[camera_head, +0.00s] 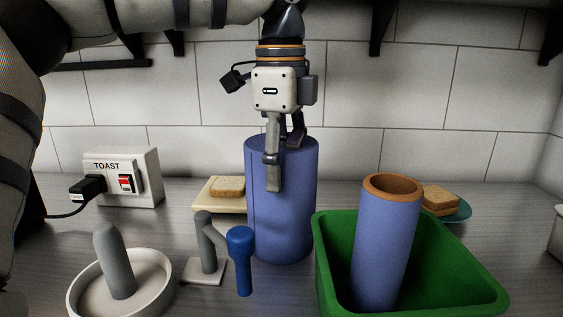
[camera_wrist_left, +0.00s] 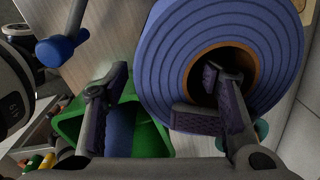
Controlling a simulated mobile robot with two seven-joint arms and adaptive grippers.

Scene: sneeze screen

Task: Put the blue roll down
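The blue roll (camera_head: 290,215) is a thick blue cylinder standing upright, its base seemingly on the grey counter. The left wrist view shows its spiral end (camera_wrist_left: 265,30) around a brown core. My left gripper (camera_head: 283,160) points down over its top, one finger in front of its outside and the other in the core. In the left wrist view my left gripper (camera_wrist_left: 165,75) has its fingers spread, with a gap between the outer finger and the rim, so it looks open. A thinner blue roll (camera_head: 383,240) leans in a green bin (camera_head: 480,290). My right gripper is not in view.
A blue-headed post (camera_head: 241,255) and a grey stand (camera_head: 206,245) are close left of the roll. A white dish (camera_head: 150,280) holds a grey peg. Bread (camera_head: 228,186) lies behind, a toast switch box (camera_head: 125,175) at back left. Shelves hang above.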

